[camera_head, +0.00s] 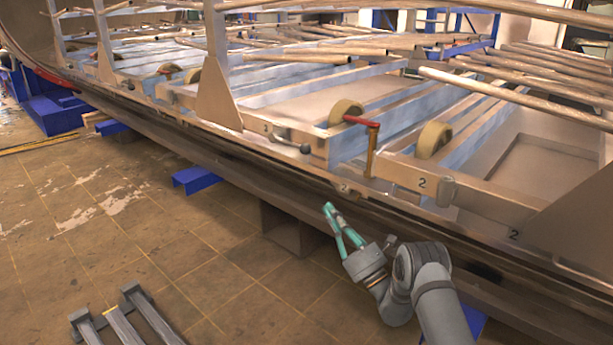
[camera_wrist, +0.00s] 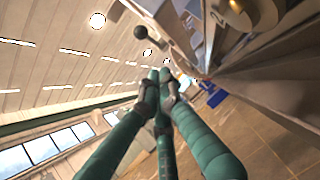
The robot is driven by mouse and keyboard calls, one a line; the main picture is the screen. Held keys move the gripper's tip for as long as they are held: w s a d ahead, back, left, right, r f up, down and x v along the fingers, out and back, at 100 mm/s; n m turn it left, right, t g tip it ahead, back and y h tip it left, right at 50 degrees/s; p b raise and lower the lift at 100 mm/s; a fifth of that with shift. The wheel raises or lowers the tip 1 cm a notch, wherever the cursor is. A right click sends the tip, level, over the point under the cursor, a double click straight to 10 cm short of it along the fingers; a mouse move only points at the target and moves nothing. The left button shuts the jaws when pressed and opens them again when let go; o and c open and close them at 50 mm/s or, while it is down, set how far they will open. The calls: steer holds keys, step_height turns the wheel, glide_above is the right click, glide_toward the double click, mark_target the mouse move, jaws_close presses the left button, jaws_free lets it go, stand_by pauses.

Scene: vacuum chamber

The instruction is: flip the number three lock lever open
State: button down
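The number three lock lever (camera_head: 288,134) is a short grey metal handle with a dark round knob. It lies along the beam edge beside a printed "3" in the head view. In the wrist view a dark ball knob (camera_wrist: 140,32) on a thin arm shows above and left of the fingertips, apart from them. My gripper (camera_head: 331,211) has teal fingers and is below and right of the lever, outside the chamber rim, not touching it. In the wrist view the fingertips (camera_wrist: 159,74) come together with nothing visible between them.
A red-handled lever (camera_head: 360,121) on a gold post stands right of the lock lever, near a cream roller (camera_head: 346,111). A beam marked "2" (camera_head: 405,174) lies farther right. An upright bracket (camera_head: 217,95) stands to the left. Open floor (camera_head: 150,230) lies in front.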

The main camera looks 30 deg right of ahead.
steer(key=shift+r, duration=0.1)
steer(key=s+r+b+x, duration=0.1)
steer(key=r+b+x, duration=0.1)
steer(key=x, duration=1.1)
steer(key=shift+s+d+b, duration=0.2)
steer(key=shift+d+b, duration=0.2)
steer(key=shift+b, duration=0.35)
steer(key=shift+s+r+p, duration=0.25)
steer(key=shift+r+p, duration=0.65)
steer(key=shift+r, duration=0.2)
steer(key=shift+d, duration=0.1)
